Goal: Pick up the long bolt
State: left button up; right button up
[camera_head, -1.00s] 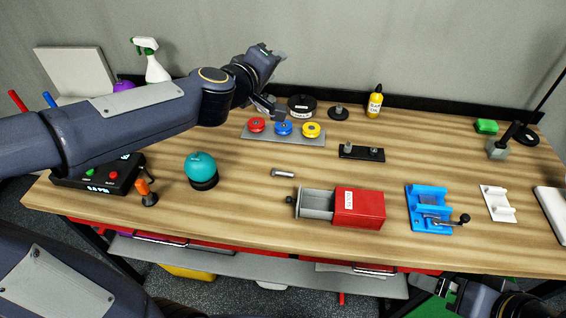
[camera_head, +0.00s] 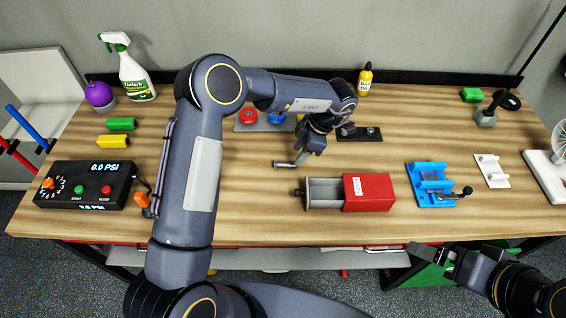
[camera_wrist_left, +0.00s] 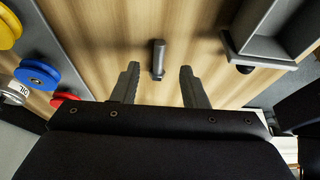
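The long bolt (camera_head: 287,164) is a short-looking grey metal cylinder lying on the wooden workbench (camera_head: 250,205), left of the red drawer box. In the left wrist view the bolt (camera_wrist_left: 158,58) lies centred between the fingertips, its head end nearer the top of the picture. My left gripper (camera_head: 306,152) is over the bench just above and right of the bolt. In the left wrist view its fingers (camera_wrist_left: 159,70) are spread apart with nothing held. Their exact height above the bolt is unclear. My right gripper (camera_head: 449,260) is empty-looking at the front edge, lower right; its finger gap is unclear.
The red box (camera_head: 369,192) with a grey open drawer (camera_head: 324,193) stands close right of the bolt. A blue vise-like fixture (camera_head: 430,184) and white holder (camera_head: 491,170) sit further right. A pressure control box (camera_head: 85,186) is at left. Bench front between them is clear.

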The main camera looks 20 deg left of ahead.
aim_at(291, 164)
pick_arm(q)
jog(key=shift+p+x, duration=0.45)
jog(key=shift+x, duration=1.95)
grip_shut()
